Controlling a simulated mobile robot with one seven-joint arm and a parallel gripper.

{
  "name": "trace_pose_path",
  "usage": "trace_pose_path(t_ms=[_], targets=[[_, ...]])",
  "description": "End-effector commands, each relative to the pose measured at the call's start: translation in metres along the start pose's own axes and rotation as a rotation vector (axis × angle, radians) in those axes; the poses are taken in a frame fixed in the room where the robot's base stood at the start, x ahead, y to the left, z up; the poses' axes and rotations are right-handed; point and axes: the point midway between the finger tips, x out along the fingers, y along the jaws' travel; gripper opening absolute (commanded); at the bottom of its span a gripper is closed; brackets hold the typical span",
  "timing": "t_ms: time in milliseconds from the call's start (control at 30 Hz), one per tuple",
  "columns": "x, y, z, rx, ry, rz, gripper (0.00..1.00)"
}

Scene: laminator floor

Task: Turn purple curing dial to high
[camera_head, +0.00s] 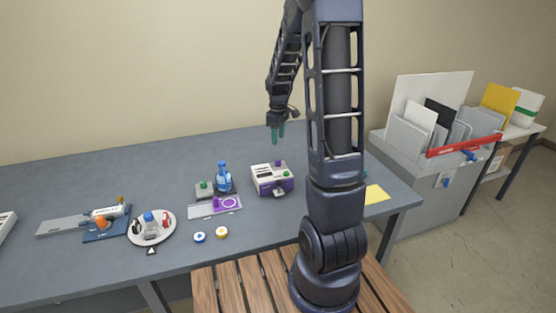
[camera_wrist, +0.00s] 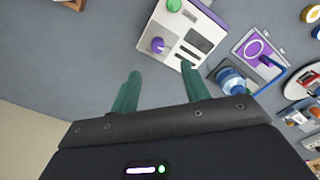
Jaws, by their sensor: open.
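A white box with purple sides (camera_head: 272,180) stands on the grey table; it also shows in the wrist view (camera_wrist: 193,30). A purple knob (camera_wrist: 158,45) sits on its top, with a green knob (camera_wrist: 174,5) near it. The purple knob also shows in the head view (camera_head: 278,164). I cannot read any dial marks or its setting. My gripper (camera_head: 277,133) hangs above the table behind the box, pointing down. In the wrist view its green fingers (camera_wrist: 161,70) are apart and empty, with the purple knob just beyond them, not between them.
A round white tray (camera_head: 135,236) and two small discs, blue-and-white (camera_head: 199,237) and yellow (camera_head: 222,232), are nearer the front. A yellow sheet (camera_head: 376,194) lies right.

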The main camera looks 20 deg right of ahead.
Motion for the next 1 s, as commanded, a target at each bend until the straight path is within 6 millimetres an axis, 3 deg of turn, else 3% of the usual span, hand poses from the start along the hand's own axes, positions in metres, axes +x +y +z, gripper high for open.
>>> trace_pose_path(t_ms=[267, 800, 1000], targets=[[0.018, 0.006, -0.004, -0.024, -0.01, -0.008, 0.46], [0.101, 0.005, -0.002, -0.022, -0.011, -0.009, 0.46], [0.116, 0.005, -0.002, -0.022, -0.01, -0.008, 0.46]])
